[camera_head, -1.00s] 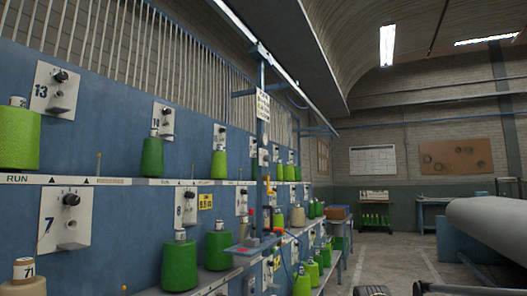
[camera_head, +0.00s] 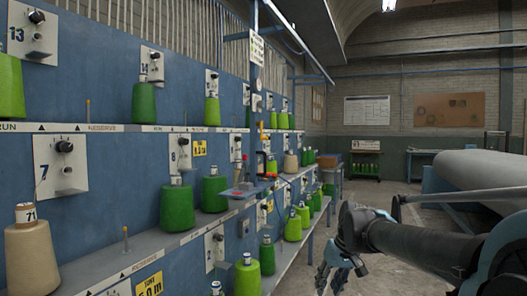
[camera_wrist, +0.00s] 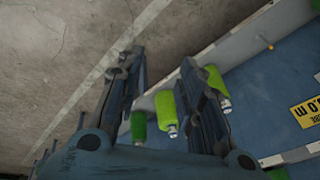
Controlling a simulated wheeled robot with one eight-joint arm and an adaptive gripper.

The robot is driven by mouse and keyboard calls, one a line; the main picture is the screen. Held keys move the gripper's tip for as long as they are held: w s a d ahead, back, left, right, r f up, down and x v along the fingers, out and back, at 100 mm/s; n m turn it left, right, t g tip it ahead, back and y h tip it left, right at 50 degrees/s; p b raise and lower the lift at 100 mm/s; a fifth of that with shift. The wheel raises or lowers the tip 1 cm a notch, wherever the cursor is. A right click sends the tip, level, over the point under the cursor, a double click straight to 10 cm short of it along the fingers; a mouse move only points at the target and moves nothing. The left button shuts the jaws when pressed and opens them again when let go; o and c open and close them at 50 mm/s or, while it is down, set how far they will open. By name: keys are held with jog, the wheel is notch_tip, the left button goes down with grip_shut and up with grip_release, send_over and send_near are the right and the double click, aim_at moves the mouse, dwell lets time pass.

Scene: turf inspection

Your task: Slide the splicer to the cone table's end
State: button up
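What looks like the splicer is a small device with a red and an orange part (camera_head: 262,163), on the blue post of the creel in the head view. A small blue-grey tray (camera_head: 238,192) with red on it sits just left of it. Their fine detail is too small to tell. My gripper (camera_head: 338,278) is open and empty over the aisle at lower right, apart from the splicer. The wrist view shows its two spread fingers (camera_wrist: 160,65).
The blue creel wall (camera_head: 110,185) with shelves of green cones (camera_head: 177,207) runs along the left. A large pale roll (camera_head: 485,170) lies at the right. A rack of green cones (camera_head: 365,163) stands at the back. The aisle floor between is clear.

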jog(key=w+a+r+n+t+y, duration=0.2)
jog(key=w+a+r+n+y, duration=0.25)
jog(key=w+r, duration=0.85)
jog(key=w+a+r+n+t+y, duration=0.25)
jog(key=w+a+r+y, duration=0.3)
jog(key=w+r, duration=0.75)
jog(key=w+d+r+n+t+y, duration=0.1)
jog(key=w+r, duration=0.2)
jog(key=w, duration=0.3)
jog(key=w+d+r+n+t+y, duration=0.1)
jog(key=w+r+y, duration=0.15)
jog(key=w, duration=0.45)
send_over(265, 172)
jog(key=w, duration=0.1)
jog(key=shift+a+r+h, duration=0.1)
jog(key=shift+r+h, duration=0.25)
jog(key=shift+r, duration=0.05)
grip_shut()
